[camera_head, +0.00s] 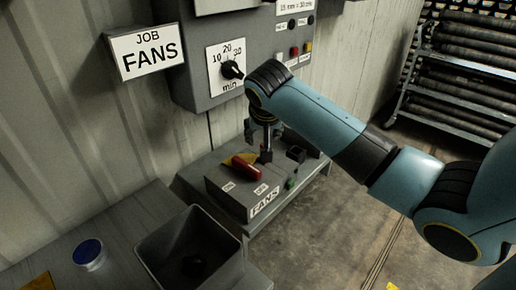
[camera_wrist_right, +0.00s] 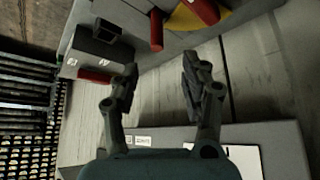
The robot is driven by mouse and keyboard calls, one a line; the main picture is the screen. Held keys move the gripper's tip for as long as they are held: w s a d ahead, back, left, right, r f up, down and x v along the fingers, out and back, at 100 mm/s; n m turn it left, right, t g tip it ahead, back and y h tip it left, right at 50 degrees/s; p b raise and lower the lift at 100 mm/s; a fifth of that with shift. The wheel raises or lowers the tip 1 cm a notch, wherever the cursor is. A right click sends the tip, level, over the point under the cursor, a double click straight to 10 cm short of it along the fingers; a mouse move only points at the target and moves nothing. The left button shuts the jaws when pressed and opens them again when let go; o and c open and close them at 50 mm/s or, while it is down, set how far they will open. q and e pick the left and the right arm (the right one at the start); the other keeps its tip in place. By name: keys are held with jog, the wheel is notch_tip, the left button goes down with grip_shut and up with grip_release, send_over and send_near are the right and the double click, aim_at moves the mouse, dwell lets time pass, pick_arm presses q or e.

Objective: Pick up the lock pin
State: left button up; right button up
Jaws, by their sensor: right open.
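My right gripper (camera_head: 259,143) is open and empty above the grey box labelled FANS (camera_head: 226,192). In the right wrist view its two fingers (camera_wrist_right: 160,70) are spread apart. A small red cylinder (camera_wrist_right: 156,30), which looks like the lock pin, stands beyond the gap between the fingertips, apart from them. Beside it is a larger red handle (camera_wrist_right: 203,10) over a yellow plate (camera_wrist_right: 183,20). The red handle (camera_head: 245,169) and the yellow plate also show on the box in the head view. I cannot clearly make out the pin there near my gripper. My left gripper is out of view.
A grey control panel (camera_head: 203,87) with a dial hangs on the wall behind the box, close to my right arm. An open grey bin (camera_head: 161,238) and a blue-topped round container (camera_head: 88,252) are at the lower left. A rack of pipes (camera_head: 460,75) stands at the upper right.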

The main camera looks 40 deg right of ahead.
aim_at(262, 144)
jog(key=x, duration=0.3)
jog(key=shift+w+d, duration=0.1)
jog(key=x, duration=0.5)
jog(key=shift+d+f, duration=0.2)
jog(key=shift+f, duration=0.15)
grip_shut()
